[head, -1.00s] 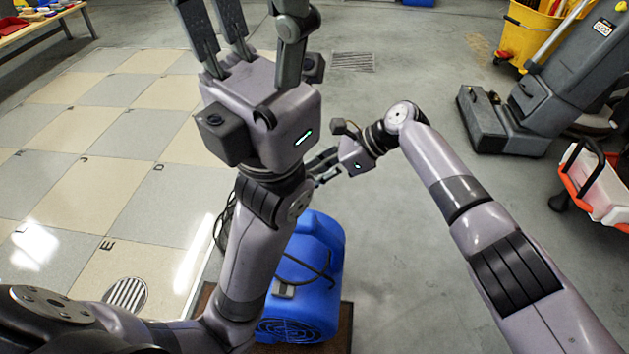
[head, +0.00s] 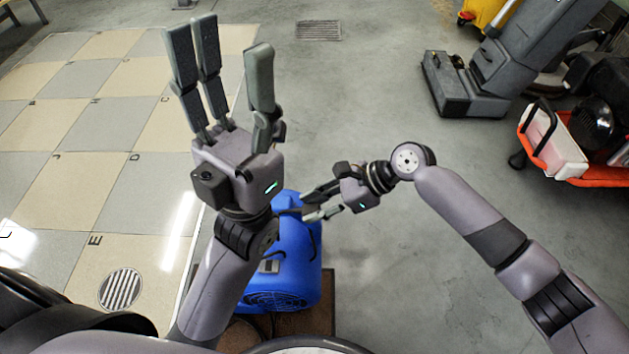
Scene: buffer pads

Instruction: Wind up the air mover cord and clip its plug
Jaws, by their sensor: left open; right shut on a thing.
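The blue air mover (head: 290,262) stands on a dark brown base (head: 321,318), partly hidden behind my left forearm. A thin black cord (head: 316,240) runs over its right side, below my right gripper. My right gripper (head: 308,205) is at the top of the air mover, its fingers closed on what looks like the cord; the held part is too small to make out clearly. My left gripper (head: 226,75) points up with its fingers spread, open and empty, over the tiled floor beyond the air mover. I cannot make out the plug.
A grey floor machine (head: 466,88) stands at the upper right. An orange cart (head: 590,178) with a white bin is at the right edge. A yellow bucket (head: 487,14) is at the top. Grey floor right of the air mover is clear.

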